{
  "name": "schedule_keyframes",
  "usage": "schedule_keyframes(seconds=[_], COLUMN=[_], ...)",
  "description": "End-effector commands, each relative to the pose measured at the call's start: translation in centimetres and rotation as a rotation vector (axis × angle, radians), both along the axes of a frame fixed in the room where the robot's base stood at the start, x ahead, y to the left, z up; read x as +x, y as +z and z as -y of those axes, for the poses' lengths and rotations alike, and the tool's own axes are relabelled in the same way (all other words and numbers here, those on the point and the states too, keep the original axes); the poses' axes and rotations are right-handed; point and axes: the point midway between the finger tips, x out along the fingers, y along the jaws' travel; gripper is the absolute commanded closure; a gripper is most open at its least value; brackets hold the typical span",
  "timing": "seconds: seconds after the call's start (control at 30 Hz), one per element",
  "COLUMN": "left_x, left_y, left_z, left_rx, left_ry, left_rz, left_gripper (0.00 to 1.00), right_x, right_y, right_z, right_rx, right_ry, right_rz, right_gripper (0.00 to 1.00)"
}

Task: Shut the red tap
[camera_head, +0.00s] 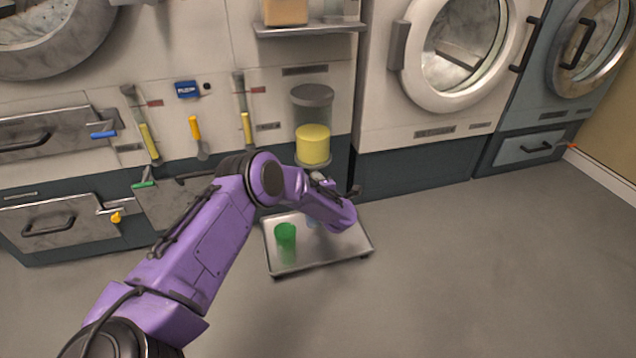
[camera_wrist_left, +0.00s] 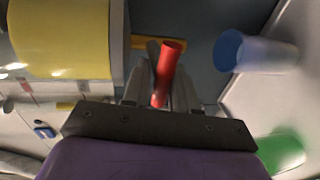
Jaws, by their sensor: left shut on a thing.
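The red tap (camera_wrist_left: 166,75) shows in the left wrist view as a short red handle between the fingers of my left gripper (camera_wrist_left: 160,82), which is shut on it. In the head view my purple left arm reaches in from the lower left to just below the clear tank (camera_head: 312,110) with yellow liquid. There the arm hides the red tap and most of the gripper. The yellow liquid (camera_wrist_left: 60,38) fills the upper left of the wrist view. My right gripper is in neither view.
A metal tray (camera_head: 345,256) on the floor holds a green cup (camera_head: 286,236) and a blue cup (camera_head: 312,223), partly behind my arm. A shelf (camera_head: 308,29) juts out above the tank. Tools hang on the panel to the left. The floor at right is clear.

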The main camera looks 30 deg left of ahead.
Motion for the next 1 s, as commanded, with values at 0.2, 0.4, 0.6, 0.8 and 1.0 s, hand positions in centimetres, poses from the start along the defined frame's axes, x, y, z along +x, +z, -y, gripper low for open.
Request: schedule_keyframes(seconds=[0.2,0.4,0.6,0.8,1.0], left_x=[0.18,0.18,0.17,0.02,-0.5], left_y=[0.2,0.2,0.2,0.09,0.44], left_z=[0.19,0.17,0.15,-0.05,0.64], left_rx=[-0.018,-0.02,-0.019,-0.019,-0.019], left_ry=[-0.005,-0.005,-0.004,0.0,-0.003], left_rz=[0.024,0.026,0.025,0.023,0.02], left_gripper=[1.0,1.0,0.59,0.53,0.53], right_x=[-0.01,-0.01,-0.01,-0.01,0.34], right_y=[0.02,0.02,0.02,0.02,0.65], right_z=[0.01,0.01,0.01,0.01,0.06], right_rx=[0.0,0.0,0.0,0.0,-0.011], right_ry=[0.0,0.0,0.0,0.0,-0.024], right_rz=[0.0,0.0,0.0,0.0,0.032], right_gripper=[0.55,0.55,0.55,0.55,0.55])
